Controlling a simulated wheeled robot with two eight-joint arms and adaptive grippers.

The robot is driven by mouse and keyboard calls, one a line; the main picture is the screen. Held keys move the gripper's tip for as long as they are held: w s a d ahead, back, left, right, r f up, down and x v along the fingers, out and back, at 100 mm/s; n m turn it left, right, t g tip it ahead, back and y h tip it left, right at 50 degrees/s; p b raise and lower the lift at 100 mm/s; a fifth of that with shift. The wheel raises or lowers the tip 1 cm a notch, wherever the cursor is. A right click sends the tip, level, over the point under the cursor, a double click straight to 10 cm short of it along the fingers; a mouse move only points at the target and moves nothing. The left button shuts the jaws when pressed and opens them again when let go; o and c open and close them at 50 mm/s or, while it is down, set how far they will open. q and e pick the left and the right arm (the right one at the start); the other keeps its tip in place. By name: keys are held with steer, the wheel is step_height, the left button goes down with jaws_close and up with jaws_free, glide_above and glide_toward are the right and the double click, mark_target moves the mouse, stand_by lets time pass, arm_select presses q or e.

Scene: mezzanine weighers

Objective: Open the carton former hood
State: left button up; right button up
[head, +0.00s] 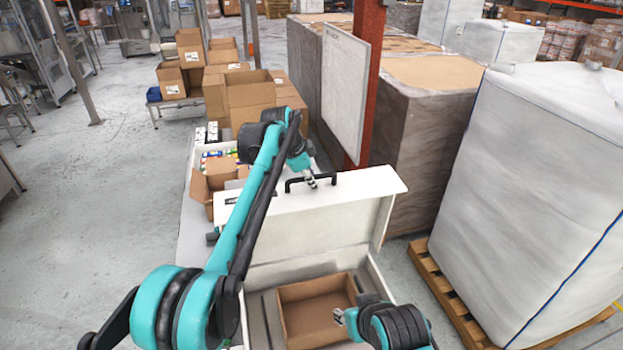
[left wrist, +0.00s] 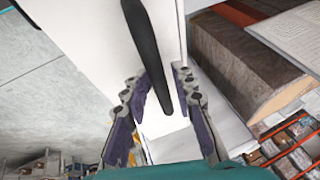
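The carton former (head: 255,318) stands at the lower middle of the head view, with its white hood (head: 300,228) tilted up and the inside exposed. A black handle (head: 292,184) is on the hood's top edge. My left gripper (head: 311,181) is at the handle. In the left wrist view, the dark handle bar (left wrist: 146,45) runs between the spread fingers of my left gripper (left wrist: 158,82), with gaps on both sides. My right gripper (head: 340,318) is low, beside an open cardboard carton (head: 313,338) inside the former; its finger opening is too small to judge.
A red post (head: 370,60) with a white board (head: 344,90) stands just behind the hood. Wrapped pallets (head: 540,190) fill the right. A small open box (head: 205,185) is on the table left of the hood; larger cartons (head: 250,95) are behind.

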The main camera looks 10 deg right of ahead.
arm_select(q)
steer(key=shift+s+r, duration=0.1)
steer(key=v, duration=1.2)
steer(key=shift+a, duration=0.1)
